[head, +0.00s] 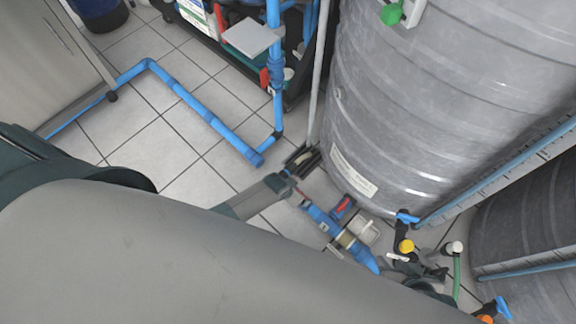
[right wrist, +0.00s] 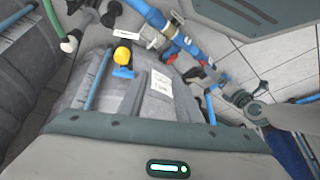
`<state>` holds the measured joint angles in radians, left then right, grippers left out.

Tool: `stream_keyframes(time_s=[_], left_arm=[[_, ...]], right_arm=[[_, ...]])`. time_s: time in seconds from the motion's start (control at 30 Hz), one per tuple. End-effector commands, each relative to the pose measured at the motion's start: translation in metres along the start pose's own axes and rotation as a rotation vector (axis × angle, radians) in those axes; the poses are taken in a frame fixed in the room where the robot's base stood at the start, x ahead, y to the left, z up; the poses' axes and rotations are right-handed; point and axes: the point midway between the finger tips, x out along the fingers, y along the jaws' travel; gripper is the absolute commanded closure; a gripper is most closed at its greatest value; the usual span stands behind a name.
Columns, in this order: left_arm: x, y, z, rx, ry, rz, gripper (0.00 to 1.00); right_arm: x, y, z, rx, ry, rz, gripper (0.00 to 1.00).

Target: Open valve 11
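No valve number is readable, so I cannot tell which one is valve 11. A valve with a red handle (head: 343,208) sits on a short blue pipe (head: 322,221) at the foot of the grey tank. It also shows in the right wrist view (right wrist: 172,56). Beside it are a blue-handled valve (head: 406,217) and a yellow knob (head: 405,246), which also shows in the right wrist view (right wrist: 122,55). My right gripper's housing (right wrist: 160,145) fills the bottom of the right wrist view.
The large grey tank (head: 430,110) stands close behind the valves, a darker tank (head: 530,220) to its right. A pale upright pole (head: 320,75) and a blue floor pipe (head: 195,103) stand left of it. Tiled floor (head: 150,150) is open there. My grey body parts cover the lower left.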

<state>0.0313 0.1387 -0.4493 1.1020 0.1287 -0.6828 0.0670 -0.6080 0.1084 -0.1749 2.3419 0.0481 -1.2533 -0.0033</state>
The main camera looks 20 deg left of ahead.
Motion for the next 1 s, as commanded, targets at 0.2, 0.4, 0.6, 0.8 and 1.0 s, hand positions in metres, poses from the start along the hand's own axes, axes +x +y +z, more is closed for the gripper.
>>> stream_keyframes(time_s=[0.2,0.4,0.6,0.8,1.0], left_arm=[[-0.044,0.000,-0.001,0.000,0.001,0.000,0.14],[-0.072,0.000,0.000,0.000,0.000,0.001,0.14],[-0.085,0.000,0.000,-0.001,0.000,0.001,0.14],[-0.087,0.000,0.000,-0.001,-0.001,0.001,0.14],[-0.087,0.000,0.000,-0.001,-0.001,0.001,0.14]], right_arm=[[-0.013,0.018,0.014,0.005,-0.118,0.047,0.69],[-0.016,0.029,0.026,0.011,-0.190,0.073,0.69],[-0.013,0.033,0.030,0.013,-0.214,0.082,0.69],[-0.012,0.034,0.032,0.013,-0.220,0.084,0.69],[-0.012,0.034,0.032,0.014,-0.220,0.084,0.69]])
